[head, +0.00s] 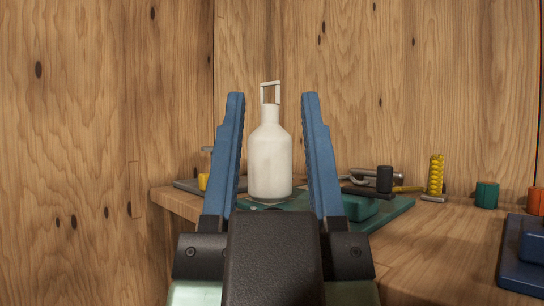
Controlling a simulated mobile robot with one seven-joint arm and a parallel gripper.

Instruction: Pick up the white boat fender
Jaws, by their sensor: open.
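The white boat fender (270,160) stands upright on the wooden bench, in the middle of the head view. It looks like a white bottle with a narrow neck and a loop handle on top. My gripper (270,98) is open, with one blue finger left of the fender and one right of it in the picture. The fingers look nearer to the camera than the fender, with visible gaps on both sides. I cannot tell whether the fender is between the fingers in depth. The gripper body hides what lies below the fender's base.
A green mat (396,207) with a green block (353,209) lies around the fender's base. Behind and right are a black cylinder (384,179), a yellow coil (436,174), and a green cup (487,194). A blue item (526,266) lies at far right. Wooden walls close off the back and left.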

